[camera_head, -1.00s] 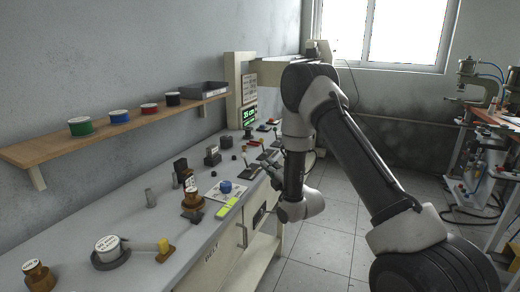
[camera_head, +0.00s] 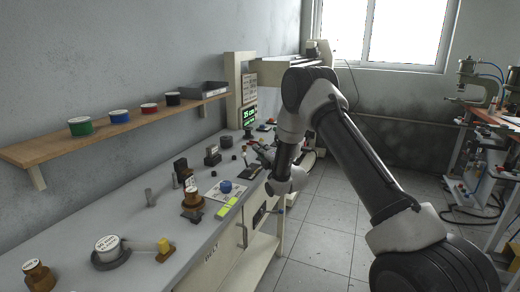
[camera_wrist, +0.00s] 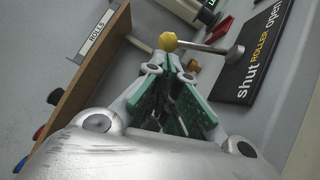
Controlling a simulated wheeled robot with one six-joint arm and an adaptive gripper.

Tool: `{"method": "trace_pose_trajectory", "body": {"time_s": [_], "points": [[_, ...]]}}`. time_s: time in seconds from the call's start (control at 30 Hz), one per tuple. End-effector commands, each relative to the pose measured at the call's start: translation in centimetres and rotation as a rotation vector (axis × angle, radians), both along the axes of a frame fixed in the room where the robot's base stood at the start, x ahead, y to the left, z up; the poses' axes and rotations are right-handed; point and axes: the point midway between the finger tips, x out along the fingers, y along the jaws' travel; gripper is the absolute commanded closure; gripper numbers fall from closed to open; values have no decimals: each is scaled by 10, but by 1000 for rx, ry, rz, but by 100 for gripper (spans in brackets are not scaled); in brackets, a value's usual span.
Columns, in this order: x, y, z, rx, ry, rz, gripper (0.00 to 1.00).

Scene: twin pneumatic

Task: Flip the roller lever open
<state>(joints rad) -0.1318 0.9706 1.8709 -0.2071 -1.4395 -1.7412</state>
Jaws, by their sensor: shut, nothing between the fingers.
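The roller lever is a thin metal rod (camera_wrist: 205,46) with a yellow knob (camera_wrist: 168,41) at its left end, in the wrist view. Its other end meets a grey pivot (camera_wrist: 236,52) beside a black plate (camera_wrist: 262,50) reading "shut ROLLER open". The rod lies toward the "shut" side in the picture. My gripper (camera_wrist: 171,64) has green-padded fingers, shut and empty, with the tips just below the yellow knob. I cannot tell whether they touch it. In the head view my gripper (camera_head: 263,154) is over the far part of the bench, and the lever cannot be made out.
A wooden shelf (camera_head: 115,128) with coloured rolls runs along the wall; it also shows in the wrist view (camera_wrist: 95,80). A green display (camera_head: 249,115) stands at the bench's far end. Bottles, knobs and blocks stand on the bench (camera_head: 120,215).

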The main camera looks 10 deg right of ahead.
Motion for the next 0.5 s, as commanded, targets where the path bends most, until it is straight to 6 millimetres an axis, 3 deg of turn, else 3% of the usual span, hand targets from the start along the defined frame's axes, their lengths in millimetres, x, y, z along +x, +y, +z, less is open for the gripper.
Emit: {"method": "trace_pose_trajectory", "body": {"time_s": [0.5], "points": [[3, -2, 5, 34, 45, 0, 100]]}}
